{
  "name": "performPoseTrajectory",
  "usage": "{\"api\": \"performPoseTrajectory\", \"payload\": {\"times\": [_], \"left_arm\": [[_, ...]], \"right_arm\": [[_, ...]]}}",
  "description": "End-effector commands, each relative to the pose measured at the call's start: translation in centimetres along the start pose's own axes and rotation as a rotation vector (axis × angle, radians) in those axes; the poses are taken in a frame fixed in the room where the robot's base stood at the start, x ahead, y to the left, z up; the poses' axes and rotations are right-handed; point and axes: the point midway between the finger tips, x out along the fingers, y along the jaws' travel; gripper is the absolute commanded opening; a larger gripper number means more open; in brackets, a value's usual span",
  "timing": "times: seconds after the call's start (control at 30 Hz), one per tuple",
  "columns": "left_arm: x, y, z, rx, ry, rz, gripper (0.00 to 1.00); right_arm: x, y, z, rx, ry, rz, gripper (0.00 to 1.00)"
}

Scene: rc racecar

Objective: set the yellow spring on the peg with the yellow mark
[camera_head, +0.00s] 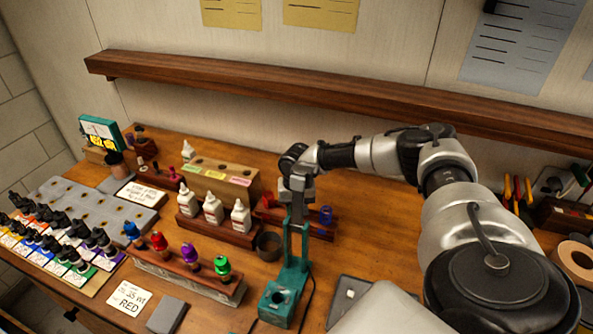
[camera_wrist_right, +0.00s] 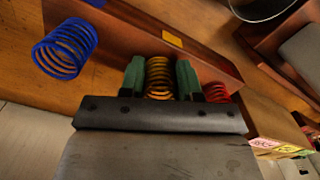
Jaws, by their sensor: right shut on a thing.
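My right gripper (camera_wrist_right: 159,80) is shut on the yellow spring (camera_wrist_right: 158,77), with one green finger on each side of the coil. In the wrist view the spring is at the wooden rack (camera_wrist_right: 120,35), close to the yellow mark (camera_wrist_right: 172,40). I cannot tell whether it is around a peg; no bare peg shows there. The blue spring (camera_wrist_right: 65,48) and the red spring (camera_wrist_right: 214,92) are on either side. In the head view the right gripper (camera_head: 298,205) is over the rack (camera_head: 322,231), between the red spring (camera_head: 267,200) and blue spring (camera_head: 326,214). The yellow spring is hidden there.
A teal stand (camera_head: 284,292) stands in front of the rack. A dark round cup (camera_head: 268,246) and white bottles (camera_head: 240,216) are to its left. A stand with coloured-cap shocks (camera_head: 190,276) lies further left. A shelf (camera_head: 300,88) runs along the wall.

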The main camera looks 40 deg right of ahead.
Motion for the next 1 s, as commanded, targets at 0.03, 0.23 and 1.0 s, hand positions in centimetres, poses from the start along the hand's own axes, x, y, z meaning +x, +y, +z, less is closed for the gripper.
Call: {"api": "performPoseTrajectory", "payload": {"times": [0.03, 0.23, 1.0], "left_arm": [[0.0, 0.0, 0.0, 0.000, 0.000, 0.000, 0.43], [0.0, 0.0, 0.0, 0.000, 0.000, 0.000, 0.43], [1.5, 0.0, 0.1, 0.000, -0.001, 0.000, 0.43]], "right_arm": [[0.0, 0.0, 0.0, 0.000, 0.000, 0.000, 0.11], [0.0, 0.0, 0.0, 0.000, 0.000, 0.000, 0.55], [-6.1, 0.0, -0.1, 0.001, 0.001, -0.001, 0.62]]}}
